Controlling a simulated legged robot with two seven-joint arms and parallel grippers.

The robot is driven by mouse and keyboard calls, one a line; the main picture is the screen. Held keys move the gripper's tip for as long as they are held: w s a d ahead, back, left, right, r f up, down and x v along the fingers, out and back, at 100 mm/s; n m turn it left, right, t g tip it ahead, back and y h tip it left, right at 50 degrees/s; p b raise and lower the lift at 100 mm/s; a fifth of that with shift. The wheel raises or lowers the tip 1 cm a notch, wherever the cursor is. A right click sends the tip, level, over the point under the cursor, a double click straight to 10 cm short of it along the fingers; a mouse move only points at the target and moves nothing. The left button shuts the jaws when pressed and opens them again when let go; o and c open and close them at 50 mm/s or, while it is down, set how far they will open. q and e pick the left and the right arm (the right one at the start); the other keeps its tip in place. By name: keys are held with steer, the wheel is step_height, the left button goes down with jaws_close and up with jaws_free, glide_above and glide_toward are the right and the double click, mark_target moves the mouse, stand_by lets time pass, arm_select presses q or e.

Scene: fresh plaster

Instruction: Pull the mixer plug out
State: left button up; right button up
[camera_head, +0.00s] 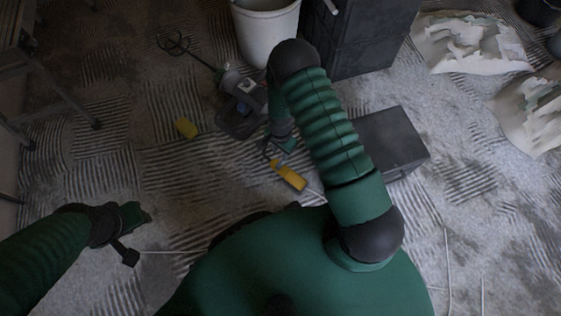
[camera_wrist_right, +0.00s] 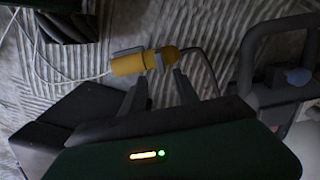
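The yellow mixer plug (camera_wrist_right: 170,54) sits against a larger yellow socket (camera_wrist_right: 130,64) in the right wrist view, apparently inserted. A grey cable leaves the plug to the right. In the head view the socket (camera_head: 291,178) lies on the floor, with the plug (camera_head: 275,162) at its upper-left end. My right gripper (camera_wrist_right: 160,78) is open, its two fingers apart and pointing toward the plug and socket, with nothing visibly held. My left gripper (camera_head: 132,218) is over the floor at the left, far from the plug; its opening is unclear.
A white bucket (camera_head: 267,32) and a dark cabinet (camera_head: 365,38) stand at the back. A dark box (camera_head: 393,140) is right of my right arm. A yellow block (camera_head: 187,128) lies left of the mixer. Torn sacks (camera_head: 470,42) lie at the right. White cords cross the floor.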

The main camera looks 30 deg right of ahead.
step_height(320, 180, down, 10)
steer(key=b, duration=0.5)
jaws_close()
stand_by(1.1)
